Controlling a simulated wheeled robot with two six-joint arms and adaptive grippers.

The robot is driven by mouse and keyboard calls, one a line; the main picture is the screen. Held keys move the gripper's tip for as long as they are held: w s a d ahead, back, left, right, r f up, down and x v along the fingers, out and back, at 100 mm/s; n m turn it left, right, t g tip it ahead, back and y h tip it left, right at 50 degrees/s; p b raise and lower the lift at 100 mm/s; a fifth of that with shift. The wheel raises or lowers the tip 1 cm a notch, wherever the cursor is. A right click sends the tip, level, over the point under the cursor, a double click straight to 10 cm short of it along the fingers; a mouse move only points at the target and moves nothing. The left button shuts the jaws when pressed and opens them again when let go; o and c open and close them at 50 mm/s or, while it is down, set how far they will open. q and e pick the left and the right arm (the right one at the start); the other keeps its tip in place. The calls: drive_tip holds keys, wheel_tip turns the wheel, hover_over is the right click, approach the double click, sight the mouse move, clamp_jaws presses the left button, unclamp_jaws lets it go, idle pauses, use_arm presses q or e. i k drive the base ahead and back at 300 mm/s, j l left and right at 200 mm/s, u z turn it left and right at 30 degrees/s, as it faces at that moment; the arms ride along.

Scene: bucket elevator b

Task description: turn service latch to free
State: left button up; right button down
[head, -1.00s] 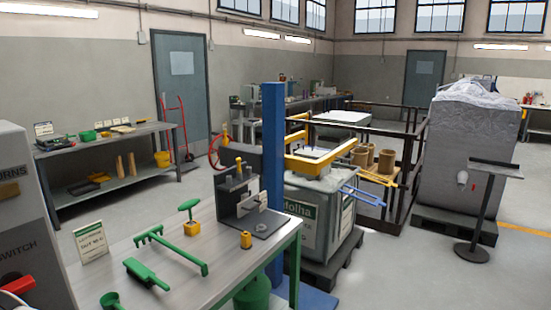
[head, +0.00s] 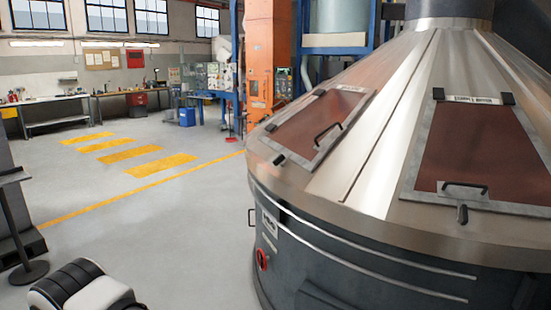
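I cannot make out which part is the service latch. A large round metal machine with a conical top (head: 385,130) fills the right of the head view. Its top has two reddish-brown hatches, a left one (head: 318,122) and a right one (head: 482,150), both lying closed. Each has a black handle, with a small black catch at its lower edge: the left catch (head: 277,160) and the right catch (head: 462,214). An orange upright casing (head: 268,70) stands behind the machine. Neither of my grippers is in view.
A red round fitting (head: 262,259) sits low on the machine's dark side wall. Open grey floor (head: 170,235) with yellow markings lies to the left. Workbenches (head: 125,95) line the far wall. A dark stand (head: 22,240) is at the left edge.

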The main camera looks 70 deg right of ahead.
sight(280, 160)
drive_tip(key=z, duration=3.1)
drive_tip(key=i+j+z, duration=0.2)
drive_tip(key=j+z, duration=0.2)
drive_tip(key=j, duration=0.15)
drive_tip(key=i+j+z, duration=0.1)
drive_tip(key=j+z, duration=0.35)
drive_tip(key=j, duration=0.15)
drive_tip(key=j+z, duration=0.4)
drive_tip(key=j, duration=0.2)
